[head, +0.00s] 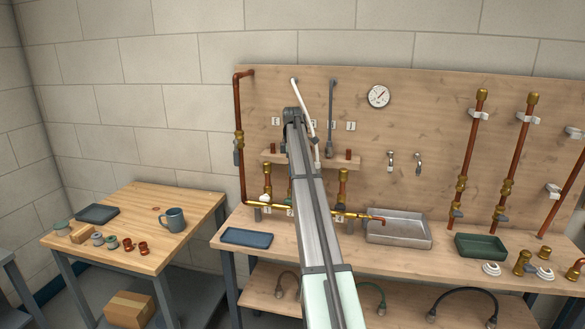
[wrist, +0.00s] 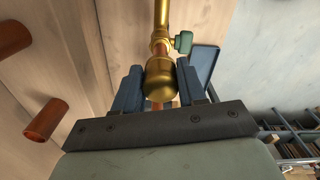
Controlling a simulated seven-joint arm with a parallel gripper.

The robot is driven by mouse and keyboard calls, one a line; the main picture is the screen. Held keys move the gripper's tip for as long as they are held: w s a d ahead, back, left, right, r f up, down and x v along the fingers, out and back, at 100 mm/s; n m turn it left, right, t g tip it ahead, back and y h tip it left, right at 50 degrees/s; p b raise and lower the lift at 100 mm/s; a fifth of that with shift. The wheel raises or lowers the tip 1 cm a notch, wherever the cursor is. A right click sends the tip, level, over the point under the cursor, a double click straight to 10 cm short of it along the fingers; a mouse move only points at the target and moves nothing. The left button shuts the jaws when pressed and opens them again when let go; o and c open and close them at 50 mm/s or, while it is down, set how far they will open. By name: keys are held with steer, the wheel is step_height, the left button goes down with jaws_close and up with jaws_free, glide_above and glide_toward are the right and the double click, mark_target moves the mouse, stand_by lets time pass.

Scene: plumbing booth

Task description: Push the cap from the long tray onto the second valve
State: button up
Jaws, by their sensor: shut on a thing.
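In the wrist view my gripper (wrist: 158,88) has its two blue-grey fingers closed on a rounded brass cap (wrist: 160,78). The cap lines up with a brass valve (wrist: 161,40) that has a teal handle (wrist: 183,42). I cannot tell whether the cap is seated on the valve or just against it. In the head view my arm covers the gripper, the cap and most of this valve; only a sliver of teal shows left of the arm. A long blue tray (head: 247,237) lies on the bench at left and looks empty; it also shows in the wrist view (wrist: 204,64).
Neighbouring brass valves stand left (head: 267,172) and right (head: 343,182) of my arm on a brass pipe. Copper stubs (wrist: 45,120) stick up close to my gripper. A metal basin (head: 398,230) and a green tray (head: 481,246) sit to the right. A side table (head: 190,205) holds a mug.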

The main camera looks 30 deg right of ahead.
steer(key=o, duration=1.2)
steer(key=shift+f, duration=0.15)
steer(key=shift+c, duration=0.2)
step_height(320, 180, up, 14)
steer(key=shift+f, duration=0.1)
